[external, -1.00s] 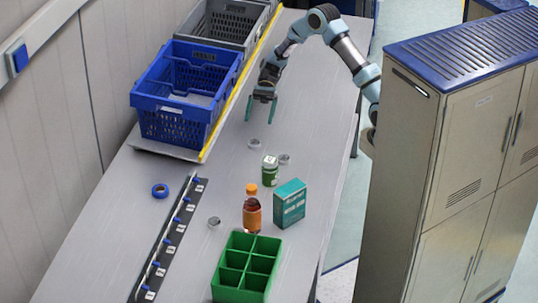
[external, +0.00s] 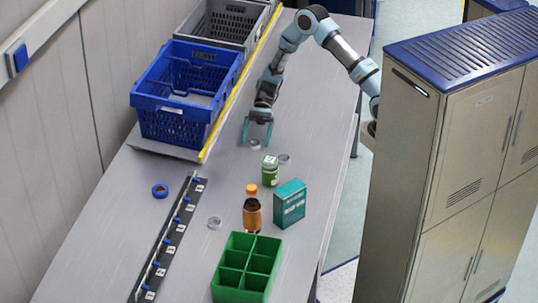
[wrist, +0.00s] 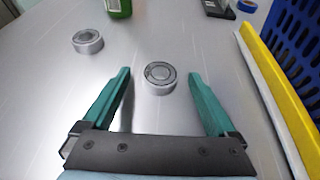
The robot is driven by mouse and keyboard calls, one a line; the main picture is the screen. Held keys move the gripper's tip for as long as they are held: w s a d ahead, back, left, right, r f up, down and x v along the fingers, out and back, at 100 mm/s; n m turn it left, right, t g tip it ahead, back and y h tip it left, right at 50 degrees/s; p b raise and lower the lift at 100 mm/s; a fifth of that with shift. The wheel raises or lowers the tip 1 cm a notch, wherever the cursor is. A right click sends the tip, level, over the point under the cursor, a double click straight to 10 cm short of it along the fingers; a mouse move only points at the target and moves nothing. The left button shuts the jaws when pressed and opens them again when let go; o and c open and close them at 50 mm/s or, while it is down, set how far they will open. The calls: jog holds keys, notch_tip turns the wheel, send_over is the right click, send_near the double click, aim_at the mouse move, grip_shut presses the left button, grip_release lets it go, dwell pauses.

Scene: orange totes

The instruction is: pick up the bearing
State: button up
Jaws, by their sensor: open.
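A silver ring-shaped bearing (wrist: 159,78) lies flat on the grey table, centred ahead between my fingertips in the wrist view. It also shows in the external view (external: 255,144). A second bearing (wrist: 88,41) lies up and to the left in the wrist view, and in the external view (external: 284,158) it is beside the green jar. A third bearing (external: 214,222) lies left of the brown bottle. My gripper (external: 257,141) is open and empty, its teal fingers low over the table on either side of the first bearing. I cannot tell whether they touch the table.
A blue crate (external: 160,115) with a yellow edge strip (external: 230,95) stands left of my gripper. A green jar (external: 270,172), a brown bottle (external: 252,214), a teal box (external: 290,204) and a green divided bin (external: 236,285) stand nearer the camera. Blue tape (external: 160,191) lies left.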

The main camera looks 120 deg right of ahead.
jog(key=c, duration=1.5)
grip_shut()
jog(key=shift+r, duration=0.15)
